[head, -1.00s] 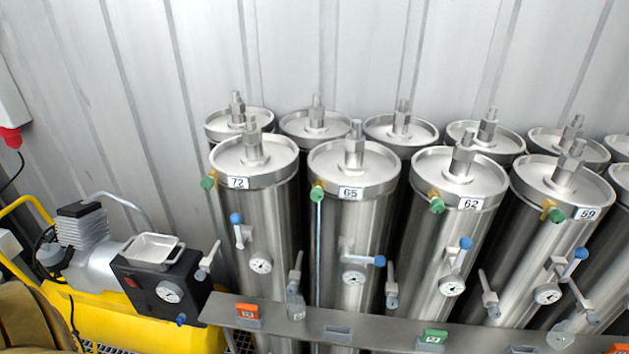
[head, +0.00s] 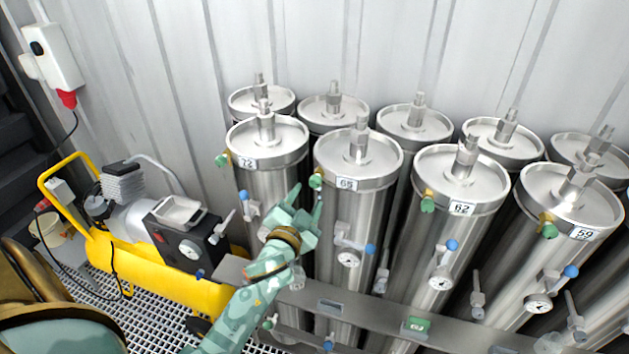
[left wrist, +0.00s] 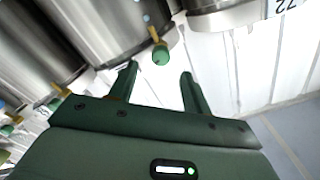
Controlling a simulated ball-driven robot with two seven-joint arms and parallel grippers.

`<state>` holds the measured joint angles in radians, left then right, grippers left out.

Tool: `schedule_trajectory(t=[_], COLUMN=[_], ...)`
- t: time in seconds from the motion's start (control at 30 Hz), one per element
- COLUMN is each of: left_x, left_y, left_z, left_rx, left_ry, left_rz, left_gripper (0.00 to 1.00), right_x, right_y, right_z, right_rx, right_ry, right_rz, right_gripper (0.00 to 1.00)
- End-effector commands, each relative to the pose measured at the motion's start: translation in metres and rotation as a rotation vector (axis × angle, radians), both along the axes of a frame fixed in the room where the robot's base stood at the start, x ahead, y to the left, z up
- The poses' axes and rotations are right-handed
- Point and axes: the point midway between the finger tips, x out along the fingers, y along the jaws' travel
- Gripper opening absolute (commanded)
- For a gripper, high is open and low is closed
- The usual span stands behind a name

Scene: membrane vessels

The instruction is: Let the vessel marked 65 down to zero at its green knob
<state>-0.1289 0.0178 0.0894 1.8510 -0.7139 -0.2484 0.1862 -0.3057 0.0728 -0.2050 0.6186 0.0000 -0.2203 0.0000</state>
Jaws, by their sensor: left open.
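The steel vessel marked 65 (head: 375,210) stands in the front row, with its label below the lid. Its green knob (head: 316,181) sits on a brass stem at the upper left of its body. My left gripper (head: 307,197) is open just below and beside this knob. In the left wrist view the green knob (left wrist: 160,53) shows between and a little beyond the two fingertips, not gripped. The vessel's gauge (head: 349,258) is too small to read. A blue-tipped lever (head: 371,249) beside it lies sideways. My right gripper is not in view.
Vessels 72 (head: 283,155), 62 (head: 478,190) and 59 (head: 590,205) stand close by with similar green knobs. A grey rail (head: 385,318) runs in front. A yellow compressor (head: 150,275) stands at the left.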

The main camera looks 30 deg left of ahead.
Motion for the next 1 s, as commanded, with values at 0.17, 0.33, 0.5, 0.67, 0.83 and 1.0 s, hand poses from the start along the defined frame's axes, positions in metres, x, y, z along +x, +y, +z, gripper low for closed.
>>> schedule_trajectory(t=[0.17, 0.33, 0.5, 0.67, 0.83, 1.0], left_x=[0.038, 0.058, 0.064, 0.064, 0.064, 0.064], left_y=[0.009, 0.014, 0.015, 0.015, 0.015, 0.015], left_z=[0.001, -0.001, -0.001, -0.001, -0.001, -0.001], left_rx=[0.0, -0.001, -0.001, -0.001, -0.001, 0.0], left_ry=[-0.001, 0.001, 0.001, 0.001, 0.001, 0.001], left_rz=[0.0, 0.0, 0.0, 0.0, 0.0, 0.0], left_gripper=[0.49, 0.49, 0.49, 0.49, 0.12, 0.04], right_x=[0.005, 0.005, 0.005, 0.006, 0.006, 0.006], right_y=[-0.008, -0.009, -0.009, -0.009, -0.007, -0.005], right_z=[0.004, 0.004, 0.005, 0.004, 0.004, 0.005], right_rx=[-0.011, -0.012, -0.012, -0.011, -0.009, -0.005], right_ry=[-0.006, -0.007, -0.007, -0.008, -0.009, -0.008], right_rz=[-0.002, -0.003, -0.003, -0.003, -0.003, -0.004], right_gripper=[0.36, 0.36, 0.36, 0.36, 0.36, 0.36])
